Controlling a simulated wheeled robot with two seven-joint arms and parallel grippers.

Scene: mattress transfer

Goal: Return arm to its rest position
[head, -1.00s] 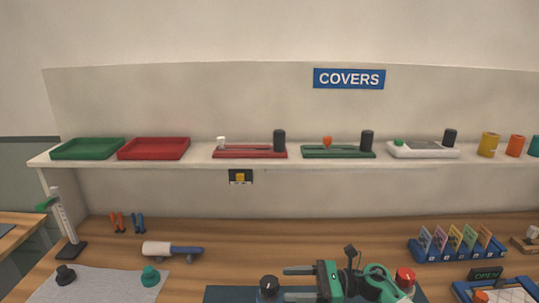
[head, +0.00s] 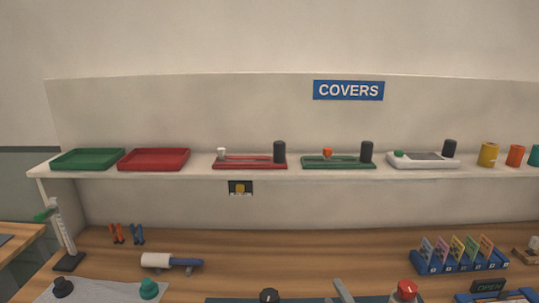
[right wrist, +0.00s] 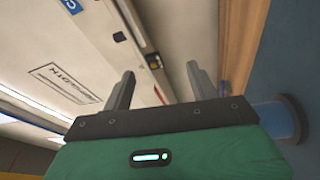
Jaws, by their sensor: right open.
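My right gripper (right wrist: 158,88) shows in the right wrist view with its two grey fingers apart and nothing between them. In the head view only a small grey part of it (head: 343,290) shows at the bottom edge, right of a black knob (head: 269,296). Its green body (right wrist: 170,155) fills the bottom of the right wrist view. My left gripper is in neither view.
A shelf (head: 200,171) under a COVERS sign (head: 348,90) holds green and red trays and several devices. On the wooden bench (head: 330,240) are a white-and-blue roller (head: 160,261), a blue card rack (head: 460,263) and a red knob (head: 406,288). The bench's middle is clear.

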